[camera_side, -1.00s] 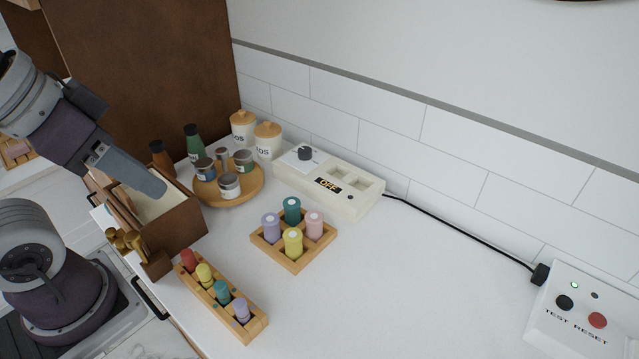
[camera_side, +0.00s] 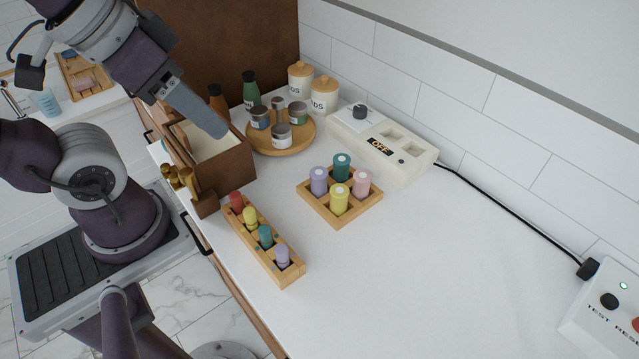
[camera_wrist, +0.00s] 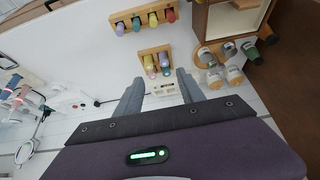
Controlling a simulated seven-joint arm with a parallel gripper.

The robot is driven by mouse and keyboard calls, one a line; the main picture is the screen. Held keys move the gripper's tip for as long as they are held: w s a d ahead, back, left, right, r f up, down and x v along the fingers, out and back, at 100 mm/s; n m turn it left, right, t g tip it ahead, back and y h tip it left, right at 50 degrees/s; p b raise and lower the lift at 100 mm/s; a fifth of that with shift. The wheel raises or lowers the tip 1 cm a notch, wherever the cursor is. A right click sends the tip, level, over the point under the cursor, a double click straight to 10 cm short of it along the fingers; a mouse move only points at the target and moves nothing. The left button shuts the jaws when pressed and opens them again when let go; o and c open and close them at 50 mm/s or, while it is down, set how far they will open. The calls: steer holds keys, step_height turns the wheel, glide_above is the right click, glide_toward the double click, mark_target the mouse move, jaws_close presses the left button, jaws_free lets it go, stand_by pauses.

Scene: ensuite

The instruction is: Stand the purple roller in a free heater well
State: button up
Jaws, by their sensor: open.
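A light purple roller (camera_side: 318,180) stands in the square wooden tray (camera_side: 341,222), beside teal, pink and yellow rollers. Another light purple roller (camera_side: 283,255) stands at the near end of the long wooden rack (camera_side: 262,262). The white heater (camera_side: 372,160) stands by the wall with its display reading OFF. Its two visible square wells, a farther well (camera_side: 391,137) and a nearer well (camera_side: 412,149), look empty. My gripper (camera_side: 218,130) appears over the brown box at the left, away from the rollers. In the wrist view my gripper (camera_wrist: 160,77) is open and empty.
The open brown box (camera_side: 228,170) and a round wooden stand (camera_side: 258,143) with several jars lie left of the heater. Bottles and two lidded canisters stand behind. A black cable runs right to a white test box (camera_side: 600,315). The counter's right middle is clear.

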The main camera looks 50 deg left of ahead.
steer(key=shift+o, duration=0.8)
steer(key=n+g, duration=0.6)
steer(key=n, duration=0.3)
glide_above(319, 172)
step_height(319, 172, down, 17)
steer(key=shift+s+d+f, duration=0.1)
steer(key=shift+s, duration=0.05)
step_height(319, 172, down, 7)
steer(key=shift+f, duration=0.2)
jaws_close()
